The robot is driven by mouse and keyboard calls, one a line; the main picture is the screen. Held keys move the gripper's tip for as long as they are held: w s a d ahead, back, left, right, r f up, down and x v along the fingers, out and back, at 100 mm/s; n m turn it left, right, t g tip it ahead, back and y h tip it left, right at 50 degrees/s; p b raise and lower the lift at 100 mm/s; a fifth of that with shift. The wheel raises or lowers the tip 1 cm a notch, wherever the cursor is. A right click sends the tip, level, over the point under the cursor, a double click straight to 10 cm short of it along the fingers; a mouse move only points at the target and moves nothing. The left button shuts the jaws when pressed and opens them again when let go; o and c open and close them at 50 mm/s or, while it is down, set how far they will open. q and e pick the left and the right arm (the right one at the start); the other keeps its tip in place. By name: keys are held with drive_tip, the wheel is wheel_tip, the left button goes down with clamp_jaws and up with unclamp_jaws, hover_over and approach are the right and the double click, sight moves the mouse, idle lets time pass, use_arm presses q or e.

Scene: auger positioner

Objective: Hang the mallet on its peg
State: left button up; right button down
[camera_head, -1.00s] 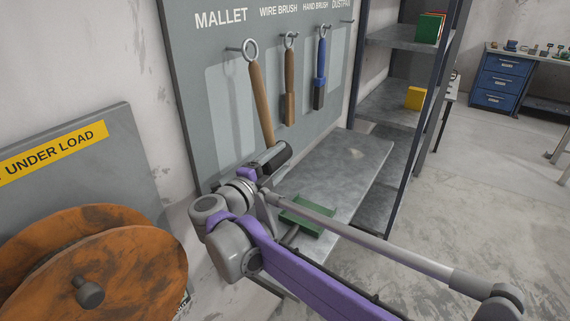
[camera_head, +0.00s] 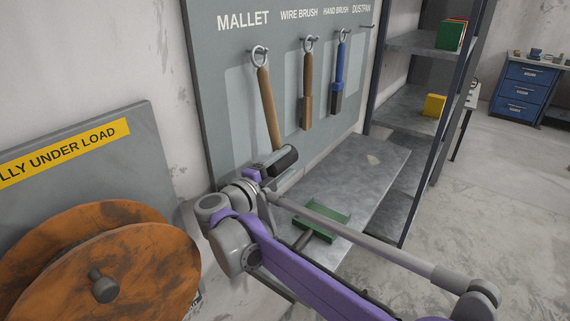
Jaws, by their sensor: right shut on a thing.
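The mallet (camera_head: 269,108) hangs head down, slightly tilted, in front of the tool board, with a wooden handle, a metal ring (camera_head: 260,57) on top and a dark cylindrical head (camera_head: 283,160) below. The ring overlaps the mallet peg (camera_head: 253,48) under the MALLET label; I cannot tell for certain whether the peg passes through it. My right gripper (camera_head: 262,172) is shut on the mallet at its head end; its fingers are largely hidden. My left gripper is not in view.
A wire brush (camera_head: 306,95) and a blue hand brush (camera_head: 339,75) hang to the right on the board (camera_head: 222,130). A shelf unit (camera_head: 415,100) stands right, an orange reel (camera_head: 150,270) lower left.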

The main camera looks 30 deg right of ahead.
sight(270, 113)
idle(0.3)
unclamp_jaws()
drive_tip(key=shift+r, duration=0.1)
wheel_tip(270, 113, up, 10)
drive_tip(key=shift+p, duration=0.5)
